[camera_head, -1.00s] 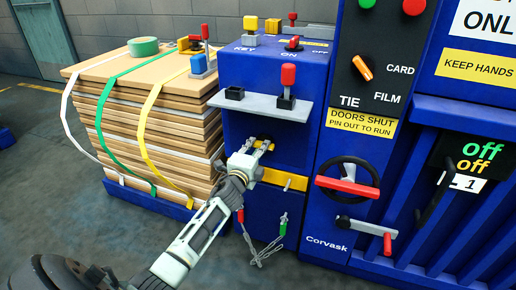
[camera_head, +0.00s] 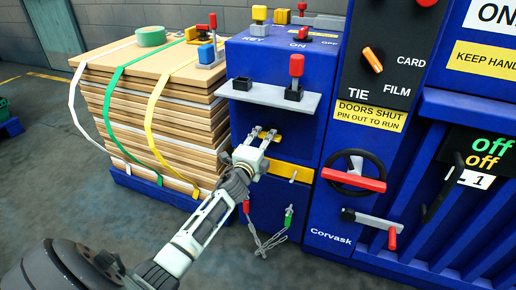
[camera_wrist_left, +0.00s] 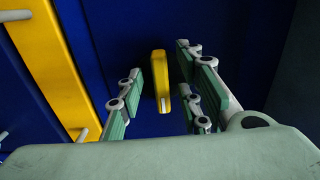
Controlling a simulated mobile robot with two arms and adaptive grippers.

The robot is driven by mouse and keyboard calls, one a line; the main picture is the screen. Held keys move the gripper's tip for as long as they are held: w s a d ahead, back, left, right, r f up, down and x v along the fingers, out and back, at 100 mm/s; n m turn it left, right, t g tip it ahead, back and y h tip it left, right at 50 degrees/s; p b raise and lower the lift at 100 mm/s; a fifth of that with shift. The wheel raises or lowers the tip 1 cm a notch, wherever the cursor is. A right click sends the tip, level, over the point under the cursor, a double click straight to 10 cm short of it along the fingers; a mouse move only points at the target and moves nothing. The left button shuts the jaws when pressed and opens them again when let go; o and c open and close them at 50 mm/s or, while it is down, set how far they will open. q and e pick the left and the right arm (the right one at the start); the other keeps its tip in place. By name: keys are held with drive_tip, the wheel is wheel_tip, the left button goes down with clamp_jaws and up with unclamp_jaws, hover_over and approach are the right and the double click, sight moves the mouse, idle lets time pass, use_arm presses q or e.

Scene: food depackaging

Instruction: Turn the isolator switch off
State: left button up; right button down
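A small yellow handle (camera_head: 279,138) sits on the front of the blue cabinet (camera_head: 236,130), below a grey shelf. It also shows in the left wrist view (camera_wrist_left: 160,82), upright between my fingers. My left gripper (camera_head: 263,133) is open in front of the cabinet, its fingertips near this handle. In the left wrist view the left gripper (camera_wrist_left: 158,88) has a gap on both sides of the handle. A red lever (camera_head: 303,33) is on the cabinet top by the ON and OFF labels. I cannot tell which of these is the isolator switch. My right gripper is not in view.
The grey shelf (camera_head: 262,95) with a red-topped plunger (camera_head: 296,70) juts out above my left gripper. A yellow bar (camera_head: 293,172) runs below it. Strapped boards (camera_head: 150,125) stand left; a handwheel (camera_head: 352,178) is to the right. Floor in front is clear.

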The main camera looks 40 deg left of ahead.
use_arm(q)
drive_tip(key=v, duration=1.1)
drive_tip(key=shift+s, duration=0.2)
